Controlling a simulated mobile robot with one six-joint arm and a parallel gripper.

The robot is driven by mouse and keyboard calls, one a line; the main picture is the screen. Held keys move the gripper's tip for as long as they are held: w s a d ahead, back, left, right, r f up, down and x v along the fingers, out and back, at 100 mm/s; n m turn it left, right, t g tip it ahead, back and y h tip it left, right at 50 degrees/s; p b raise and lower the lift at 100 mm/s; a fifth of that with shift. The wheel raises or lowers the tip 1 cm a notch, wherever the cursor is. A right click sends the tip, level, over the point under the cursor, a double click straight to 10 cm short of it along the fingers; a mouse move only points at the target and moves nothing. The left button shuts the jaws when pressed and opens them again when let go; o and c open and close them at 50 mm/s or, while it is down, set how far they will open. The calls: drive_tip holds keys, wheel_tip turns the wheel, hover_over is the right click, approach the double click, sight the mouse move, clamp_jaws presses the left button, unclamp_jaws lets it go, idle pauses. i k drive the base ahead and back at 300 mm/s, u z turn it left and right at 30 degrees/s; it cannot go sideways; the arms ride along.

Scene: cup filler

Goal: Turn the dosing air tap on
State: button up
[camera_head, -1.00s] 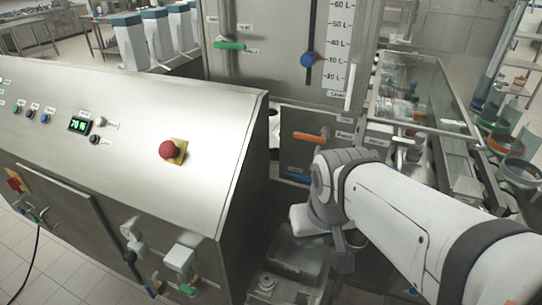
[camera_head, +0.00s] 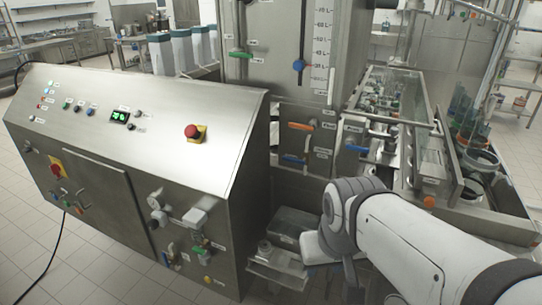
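Several small taps sit on the front of the steel cabinet. A tap with a blue handle (camera_head: 165,258) hangs under a grey air fitting (camera_head: 157,205), and a tap with a green handle (camera_head: 197,250) is below another fitting (camera_head: 196,218). More small coloured taps (camera_head: 80,200) are at the cabinet's left. The labels are too small to read, so I cannot tell which is the dosing air tap. My arm (camera_head: 400,238) comes in from the lower right, its wrist bent right of the cabinet, apart from these taps. My gripper's fingers do not show.
Behind stand an orange handle (camera_head: 300,126), blue handles (camera_head: 356,148) and a level scale (camera_head: 321,50). A conveyor (camera_head: 385,115) runs at the right. Open floor lies before the cabinet.

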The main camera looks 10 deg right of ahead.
sight(303, 161)
drive_tip(key=z, duration=0.2)
drive_tip(key=i, duration=0.85)
drive_tip(key=u, duration=0.15)
drive_tip(key=k, duration=1)
drive_tip(key=z, duration=0.2)
drive_tip(key=i, duration=0.75)
drive_tip(key=z, duration=0.15)
